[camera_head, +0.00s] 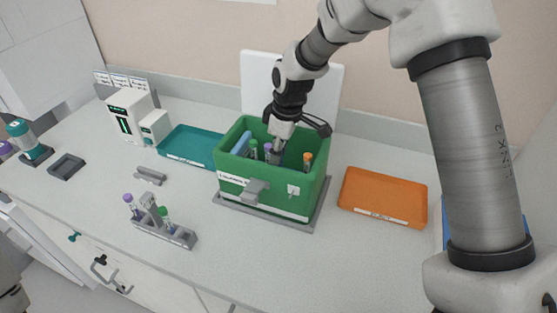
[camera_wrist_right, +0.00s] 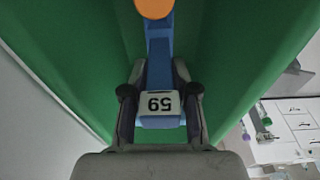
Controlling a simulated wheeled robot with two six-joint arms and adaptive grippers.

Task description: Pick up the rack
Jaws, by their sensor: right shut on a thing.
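My right gripper (camera_head: 279,150) reaches down into the green box (camera_head: 262,199). In the right wrist view my right gripper (camera_wrist_right: 160,102) is shut on the upright blue handle of a rack (camera_wrist_right: 159,70), which bears a white number label. An orange cap (camera_wrist_right: 154,8) shows just beyond the handle. In the head view, tubes with green, purple and orange caps (camera_head: 308,158) stand inside the box. The box walls and my gripper hide most of this rack. A second, grey rack (camera_head: 165,233) with a few tubes stands on the counter in front. My left gripper is not seen.
The box stands on a grey base (camera_head: 228,203). A teal tray (camera_head: 187,145) lies to its left and an orange tray (camera_head: 383,196) to its right. White devices (camera_head: 130,114) stand at the back left. A white panel (camera_head: 325,90) stands behind the box.

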